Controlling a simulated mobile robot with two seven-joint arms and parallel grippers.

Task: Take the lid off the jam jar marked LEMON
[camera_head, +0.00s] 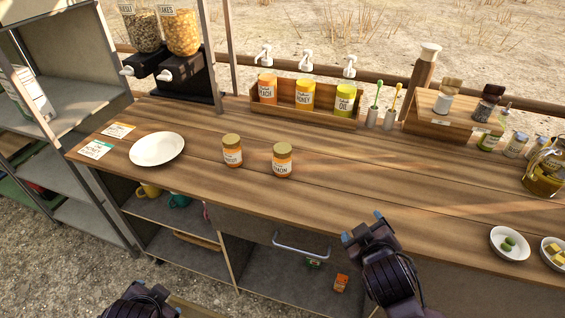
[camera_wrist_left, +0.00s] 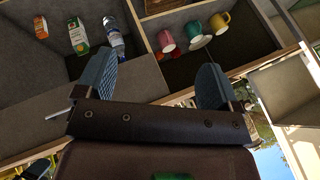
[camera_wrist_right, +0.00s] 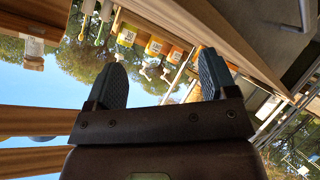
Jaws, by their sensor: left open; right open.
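Two jam jars with gold lids stand upright on the wooden counter (camera_head: 360,190) in the head view. The right one, the LEMON jar (camera_head: 282,162), has a label ending in "MON" and its lid on. The other jam jar (camera_head: 232,151) stands just left of it; I cannot read its label. My right gripper (camera_head: 362,228) is open and empty, over the counter's front edge, to the right of and nearer than the LEMON jar. My left gripper (camera_wrist_left: 155,85) is open and empty in the left wrist view, facing the shelves under the counter. Neither gripper touches a jar.
A white plate (camera_head: 157,149) and label cards (camera_head: 96,150) lie left of the jars. A wooden rack (camera_head: 290,117) with pump bottles stands behind them. Small dishes (camera_head: 509,243) sit at the right. A drawer handle (camera_head: 300,245) sticks out below the counter edge.

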